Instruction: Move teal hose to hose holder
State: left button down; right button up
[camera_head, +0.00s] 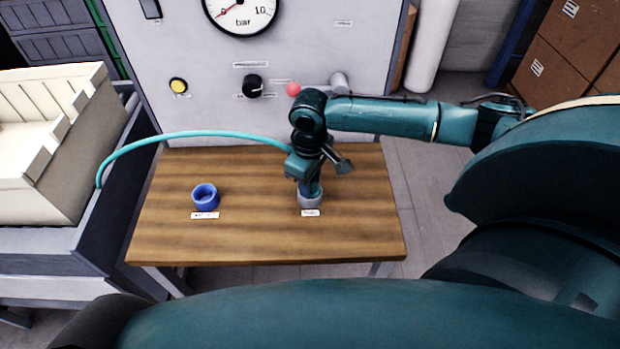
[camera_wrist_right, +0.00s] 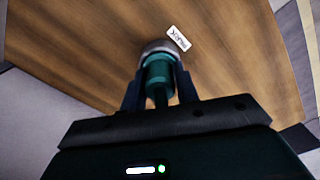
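The teal hose (camera_head: 190,135) arcs from the left edge of the table up to my right gripper. My right gripper (camera_head: 311,188) points down over the grey cup-like holder (camera_head: 311,202) on the wooden table. In the right wrist view, the fingers (camera_wrist_right: 160,90) flank the hose's teal end piece (camera_wrist_right: 159,75) and appear closed on it. The end piece is at the mouth of the grey holder (camera_wrist_right: 158,47); how deep it sits is hidden. A blue ring-shaped holder (camera_head: 205,196) stands empty to the left. My left gripper is not in view.
The wooden table (camera_head: 255,235) is otherwise clear. Behind it stands a panel with a pressure gauge (camera_head: 240,12), a black knob (camera_head: 252,85) and a yellow button (camera_head: 178,86). A cream bin (camera_head: 60,140) stands at the left. Cardboard boxes (camera_head: 565,50) are at the far right.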

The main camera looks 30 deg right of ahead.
jog(key=o, duration=0.5)
notch_tip(320, 180, up, 13)
jog(key=shift+r, duration=0.1)
dwell(0.4)
jog(key=shift+a, duration=0.1)
dwell(0.4)
